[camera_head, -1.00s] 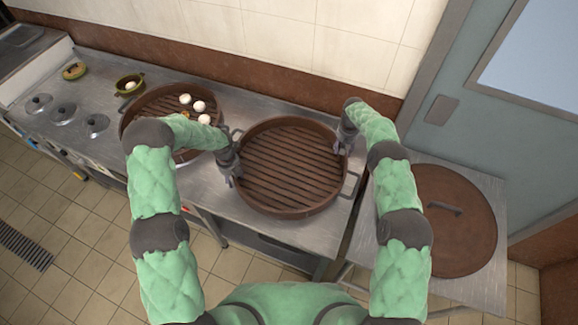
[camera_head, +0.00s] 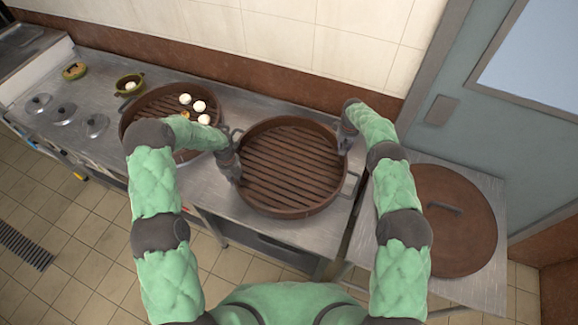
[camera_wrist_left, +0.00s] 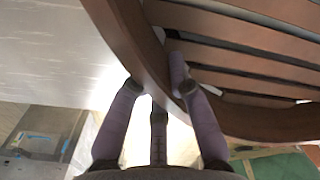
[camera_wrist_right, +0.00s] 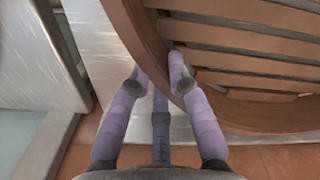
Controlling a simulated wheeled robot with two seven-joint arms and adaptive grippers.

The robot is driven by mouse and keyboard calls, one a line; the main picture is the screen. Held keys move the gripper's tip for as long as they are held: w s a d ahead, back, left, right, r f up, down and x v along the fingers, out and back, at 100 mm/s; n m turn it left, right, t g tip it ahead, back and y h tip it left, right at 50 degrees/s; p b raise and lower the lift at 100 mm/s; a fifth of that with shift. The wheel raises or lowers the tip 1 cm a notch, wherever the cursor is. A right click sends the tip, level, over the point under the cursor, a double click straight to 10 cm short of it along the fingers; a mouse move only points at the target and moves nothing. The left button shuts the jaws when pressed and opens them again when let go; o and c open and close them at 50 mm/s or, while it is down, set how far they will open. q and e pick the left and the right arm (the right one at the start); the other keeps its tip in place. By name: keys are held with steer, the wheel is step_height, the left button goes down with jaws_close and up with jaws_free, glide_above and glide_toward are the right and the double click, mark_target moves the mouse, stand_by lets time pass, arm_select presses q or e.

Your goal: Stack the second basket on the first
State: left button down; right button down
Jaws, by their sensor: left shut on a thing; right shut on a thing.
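The empty round brown slatted basket (camera_head: 290,165) is at the middle of the steel counter, between my grippers. I cannot tell whether it rests on the counter or is slightly raised. My left gripper (camera_head: 237,165) is shut on its left rim, one finger inside and one outside; the rim also shows in the left wrist view (camera_wrist_left: 135,40). My right gripper (camera_head: 346,142) is shut on its right rim the same way, as the right wrist view (camera_wrist_right: 145,40) shows. The other basket (camera_head: 150,97), holding several white buns (camera_head: 198,106), sits to the left, partly hidden by my left arm.
A large round brown lid (camera_head: 450,225) lies on the side table at right. The tiled wall (camera_head: 290,40) stands behind the counter.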

arm_select(q)
steer(key=shift+r, duration=0.25)
arm_select(e)
steer(key=shift+w+r, duration=0.1)
steer(key=shift+r, duration=0.15)
